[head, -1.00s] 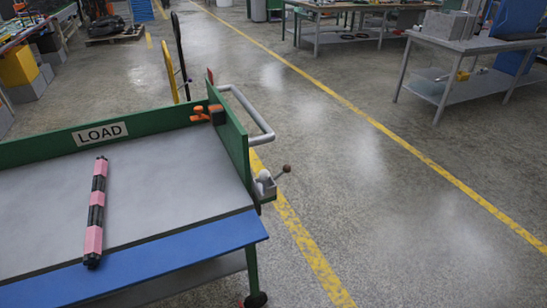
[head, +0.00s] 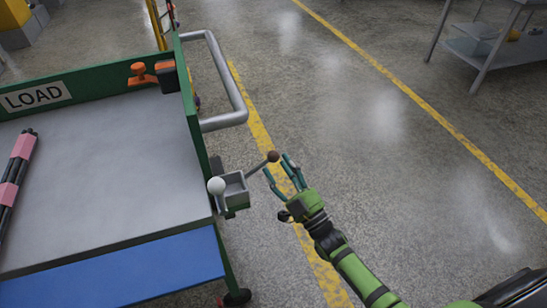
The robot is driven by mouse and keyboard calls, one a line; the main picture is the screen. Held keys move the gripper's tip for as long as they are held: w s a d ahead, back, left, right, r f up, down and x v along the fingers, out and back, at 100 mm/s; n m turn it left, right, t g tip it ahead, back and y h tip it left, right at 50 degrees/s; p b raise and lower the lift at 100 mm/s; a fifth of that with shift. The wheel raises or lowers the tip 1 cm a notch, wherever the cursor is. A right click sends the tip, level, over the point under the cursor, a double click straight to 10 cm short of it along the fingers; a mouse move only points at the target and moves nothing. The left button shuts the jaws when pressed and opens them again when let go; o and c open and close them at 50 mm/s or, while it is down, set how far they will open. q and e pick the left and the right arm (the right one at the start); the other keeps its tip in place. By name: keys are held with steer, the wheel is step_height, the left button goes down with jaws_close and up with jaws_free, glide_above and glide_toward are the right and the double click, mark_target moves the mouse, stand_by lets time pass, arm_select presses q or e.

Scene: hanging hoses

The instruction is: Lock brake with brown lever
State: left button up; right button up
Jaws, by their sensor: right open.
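The brown-knobbed lever (head: 264,163) sticks out to the right from a small grey bracket (head: 234,188) on the cart's right side. Its brown ball (head: 273,156) is at the outer end. A white ball knob (head: 216,186) stands at the bracket's left side. My right gripper (head: 278,166) comes in from the lower right. Its teal fingers are open and close to the brown ball; I cannot tell whether they touch it. My left gripper is not in view.
The green-walled cart with a LOAD sign (head: 36,96) has a grey handle (head: 240,105) above the bracket. A pink and black bar (head: 15,178) lies on its top. An orange clamp (head: 141,74) is at the back corner. Floor to the right is clear up to a table (head: 500,50).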

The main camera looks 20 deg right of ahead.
mark_target(274, 157)
steer(key=x, duration=0.2)
steer(key=shift+w, duration=0.35)
steer(key=shift+w+a+r, duration=0.2)
steer(key=shift+w+r, duration=0.05)
steer(key=shift+w, duration=0.4)
jaws_close()
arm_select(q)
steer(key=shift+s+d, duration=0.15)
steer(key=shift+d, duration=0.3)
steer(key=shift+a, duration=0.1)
arm_select(e)
steer(key=shift+d+f, duration=0.1)
steer(key=shift+f, duration=0.1)
